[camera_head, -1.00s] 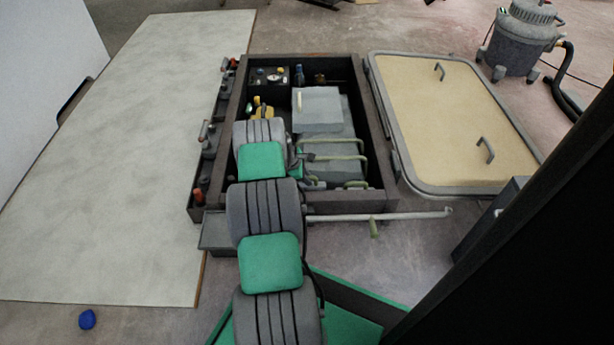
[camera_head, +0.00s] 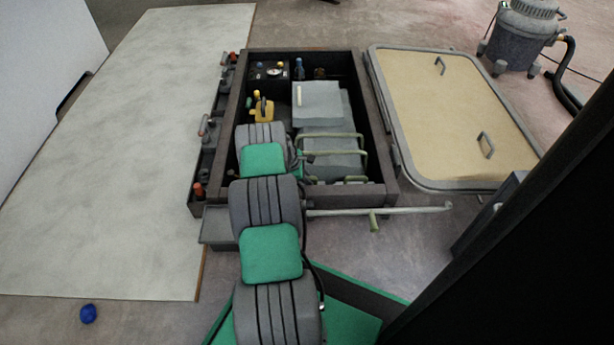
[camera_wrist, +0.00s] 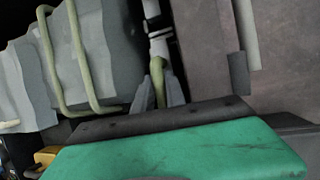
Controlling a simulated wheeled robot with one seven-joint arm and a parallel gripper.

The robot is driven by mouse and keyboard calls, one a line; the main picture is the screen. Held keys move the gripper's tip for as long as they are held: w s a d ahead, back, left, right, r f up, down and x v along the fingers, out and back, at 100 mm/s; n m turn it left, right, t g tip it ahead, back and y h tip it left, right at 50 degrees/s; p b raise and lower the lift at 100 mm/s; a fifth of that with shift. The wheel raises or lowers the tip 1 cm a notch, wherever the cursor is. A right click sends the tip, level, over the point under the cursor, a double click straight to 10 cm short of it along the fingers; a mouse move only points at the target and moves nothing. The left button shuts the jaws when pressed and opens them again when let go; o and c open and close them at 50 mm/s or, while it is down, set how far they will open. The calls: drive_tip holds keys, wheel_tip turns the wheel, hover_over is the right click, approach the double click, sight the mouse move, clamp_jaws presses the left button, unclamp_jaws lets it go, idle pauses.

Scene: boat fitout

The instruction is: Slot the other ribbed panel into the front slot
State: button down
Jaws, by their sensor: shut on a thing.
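Grey ribbed panels (camera_wrist: 85,55) with pale green bar handles (camera_head: 335,153) stand in the dark open box (camera_head: 391,188). My gripper (camera_wrist: 160,98) is low in the wrist view, inside the box near its front wall (camera_wrist: 208,40). Its grey fingers are shut on a pale green handle (camera_wrist: 158,76), apparently that of the other ribbed panel. The body of that panel is hidden by my gripper and the dark gap, so I cannot tell how it sits against the front slot. My arm hides the gripper in the head view.
A pale rod (camera_head: 415,211) with a green lever (camera_head: 374,222) runs along the box's front. A yellow object (camera_head: 262,112) and a grey block (camera_head: 318,108) are inside the box. A hatch lid (camera_head: 450,115) lies right, a pale board (camera_head: 120,150) left.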

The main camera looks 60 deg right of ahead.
drive_tip(key=shift+f, duration=0.3)
drive_tip(key=c, duration=1.3)
unclamp_jaws()
